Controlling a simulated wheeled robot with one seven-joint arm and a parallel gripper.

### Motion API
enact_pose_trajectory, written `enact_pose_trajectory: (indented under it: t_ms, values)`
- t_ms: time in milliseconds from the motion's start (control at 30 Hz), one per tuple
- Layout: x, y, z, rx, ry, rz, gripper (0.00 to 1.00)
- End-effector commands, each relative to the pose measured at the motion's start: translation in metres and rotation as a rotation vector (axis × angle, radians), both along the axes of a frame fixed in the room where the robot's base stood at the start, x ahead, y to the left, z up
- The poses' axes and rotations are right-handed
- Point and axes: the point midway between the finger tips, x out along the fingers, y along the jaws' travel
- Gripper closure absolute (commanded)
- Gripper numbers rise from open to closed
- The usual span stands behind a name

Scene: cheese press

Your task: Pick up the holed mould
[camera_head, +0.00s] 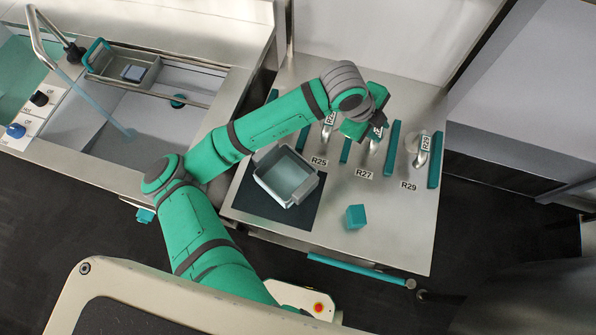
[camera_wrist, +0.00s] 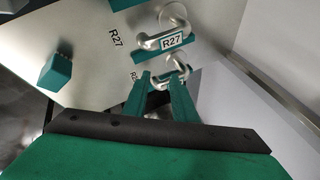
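I cannot make out holes on any item, so I cannot tell which is the holed mould. A pale grey rectangular container (camera_head: 268,183) stands on a dark mat (camera_head: 248,204) on the steel counter. My gripper (camera_head: 378,122) is above the back of the counter, to the upper right of the container and apart from it. In the wrist view my gripper's teal fingers (camera_wrist: 161,97) are apart, with a metal handle (camera_wrist: 172,72) showing beyond them. I cannot tell whether they touch it. No held item shows.
Metal handles, one tagged R29 (camera_head: 423,153), and teal bars (camera_head: 392,149) line the counter's back. A teal block (camera_head: 355,216) stands near the front. At left is a sink (camera_head: 100,127) with a running tap (camera_head: 38,40) and a metal tray (camera_head: 104,66).

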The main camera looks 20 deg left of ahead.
Motion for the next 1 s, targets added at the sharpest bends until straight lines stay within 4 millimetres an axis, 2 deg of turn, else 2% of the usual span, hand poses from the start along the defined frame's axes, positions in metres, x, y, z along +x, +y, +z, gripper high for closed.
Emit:
enact_pose_trajectory:
  t_ms: [33,200,300,400,533,800,1000]
  values:
    - [-0.005,0.031,-0.01,0.086,0.028,-0.009,0.75]
    - [-0.032,0.117,-0.034,0.312,0.148,-0.04,0.75]
    - [-0.047,0.155,-0.039,0.399,0.207,-0.051,0.75]
    - [-0.057,0.178,-0.041,0.454,0.247,-0.056,0.75]
    - [-0.063,0.191,-0.047,0.482,0.272,-0.06,0.75]
    - [-0.064,0.192,-0.085,0.481,0.274,-0.058,0.75]
    - [-0.063,0.192,-0.099,0.48,0.272,-0.057,0.75]
